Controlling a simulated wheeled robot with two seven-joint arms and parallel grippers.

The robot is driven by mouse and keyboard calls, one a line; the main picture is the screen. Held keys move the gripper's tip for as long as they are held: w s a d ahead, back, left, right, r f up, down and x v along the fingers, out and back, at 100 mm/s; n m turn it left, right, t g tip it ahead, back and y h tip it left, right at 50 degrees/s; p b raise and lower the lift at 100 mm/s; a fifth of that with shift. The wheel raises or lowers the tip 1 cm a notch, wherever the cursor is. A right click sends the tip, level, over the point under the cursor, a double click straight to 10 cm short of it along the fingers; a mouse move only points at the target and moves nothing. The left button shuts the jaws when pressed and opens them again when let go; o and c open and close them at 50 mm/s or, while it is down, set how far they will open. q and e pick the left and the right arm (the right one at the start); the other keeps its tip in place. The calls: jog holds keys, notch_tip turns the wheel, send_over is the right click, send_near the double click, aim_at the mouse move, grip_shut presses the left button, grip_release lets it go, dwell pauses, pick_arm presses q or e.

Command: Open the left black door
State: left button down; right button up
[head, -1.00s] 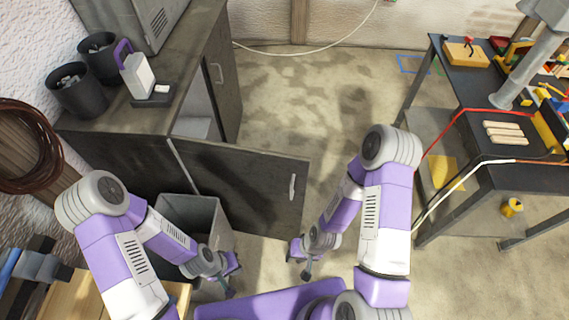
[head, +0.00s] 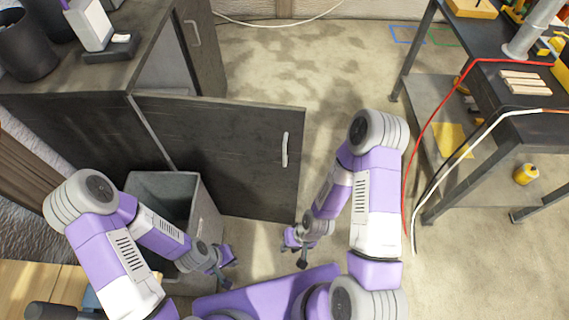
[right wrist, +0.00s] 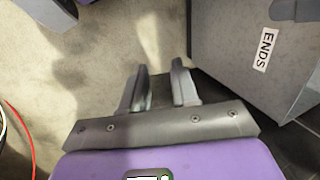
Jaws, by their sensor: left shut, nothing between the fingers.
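The near black cabinet door (head: 225,150) stands swung out from the cabinet front, its pale handle (head: 285,150) near the free edge. Behind it, part of the cabinet's pale inside (head: 165,60) shows. The far door (head: 205,45), with its own handle (head: 193,32), looks closed. My left gripper (head: 228,268) is shut and empty, low beside the grey bin. My right gripper (head: 297,250) is below the door's lower free corner in the picture, apart from the handle. In the right wrist view its fingers (right wrist: 160,88) are apart with nothing between them.
A grey bin (head: 207,215) stands by the cabinet; its "ENDS" label (right wrist: 265,50) shows in the right wrist view. A dark workbench (head: 500,95) with red and white cables stands at the right. Floor between door and bench is clear.

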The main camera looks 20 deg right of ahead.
aim_at(284, 157)
jog(key=s+d+r+n+g+h, duration=0.45)
jog(key=s+n, duration=0.25)
jog(key=n, duration=0.4)
jog(key=w+d+r+n+t+h, duration=0.4)
jog(key=w+d+n+h, duration=0.2)
jog(key=w+n+h, duration=0.3)
jog(key=w+a+r+n+t+h, duration=0.1)
jog(key=w+a+r+n+t, duration=1)
jog(key=w+r+t, duration=0.3)
jog(key=shift+t, duration=0.55)
jog(key=x, duration=0.3)
jog(key=f+b+x, duration=0.1)
jog(key=x, duration=0.1)
jog(key=shift+w+d+f, duration=0.1)
jog(key=shift+w+d, duration=0.1)
jog(key=shift+d, duration=0.2)
jog(key=shift+w+d, duration=0.35)
jog(key=shift+w, duration=0.1)
